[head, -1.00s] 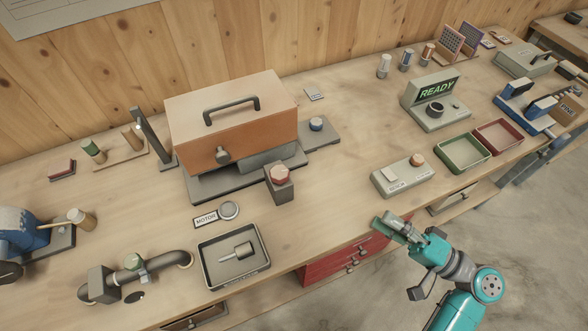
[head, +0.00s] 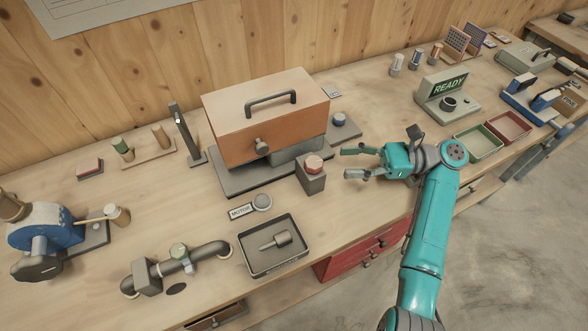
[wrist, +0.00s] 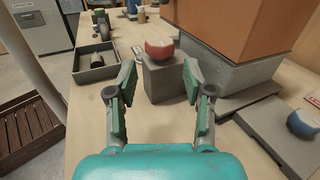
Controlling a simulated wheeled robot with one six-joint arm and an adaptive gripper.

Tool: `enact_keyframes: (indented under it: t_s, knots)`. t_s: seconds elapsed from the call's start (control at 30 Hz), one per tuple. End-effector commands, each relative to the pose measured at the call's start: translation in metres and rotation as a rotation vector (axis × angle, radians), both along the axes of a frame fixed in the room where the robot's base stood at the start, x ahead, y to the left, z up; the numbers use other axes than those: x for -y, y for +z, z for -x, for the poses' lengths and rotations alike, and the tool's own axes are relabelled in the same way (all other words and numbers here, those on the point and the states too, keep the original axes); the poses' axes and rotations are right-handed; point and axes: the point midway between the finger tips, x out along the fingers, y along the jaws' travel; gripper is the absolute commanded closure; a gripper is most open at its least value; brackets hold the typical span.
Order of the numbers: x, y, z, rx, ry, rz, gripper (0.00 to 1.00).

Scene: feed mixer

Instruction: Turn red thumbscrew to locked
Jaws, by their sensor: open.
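The red thumbscrew (head: 314,163) sits on top of a grey block (head: 311,180) in front of the orange-lidded mixer housing. In the wrist view the red thumbscrew (wrist: 160,49) is a rounded knob on its grey block (wrist: 162,78), ahead of and between my fingers. My gripper (head: 352,163) is open and empty to the right of the block, with its fingers pointing at it. In the wrist view my gripper (wrist: 157,95) shows both fingers spread, short of the block and apart from the thumbscrew. I cannot read any lock marking on it.
The mixer housing (head: 265,115) stands close behind the block. A dark tray (head: 247,258) holding a grey tool lies in front left, near a MOTOR button (head: 262,202). A blue knob (head: 339,119) is behind my gripper. Bare bench lies between gripper and block.

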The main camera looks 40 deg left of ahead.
Motion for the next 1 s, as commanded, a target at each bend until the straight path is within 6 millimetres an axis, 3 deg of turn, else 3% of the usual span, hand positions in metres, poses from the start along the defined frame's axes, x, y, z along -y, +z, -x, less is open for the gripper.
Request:
enact_keyframes:
  t_s: [0.27,0.7,1.0]
  knots:
    - [-0.016,-0.003,0.011,-0.035,0.008,0.042,0.49]
    - [-0.067,-0.003,0.062,-0.033,0.010,0.041,0.49]
    - [-0.080,-0.003,0.075,-0.033,0.008,0.039,0.49]
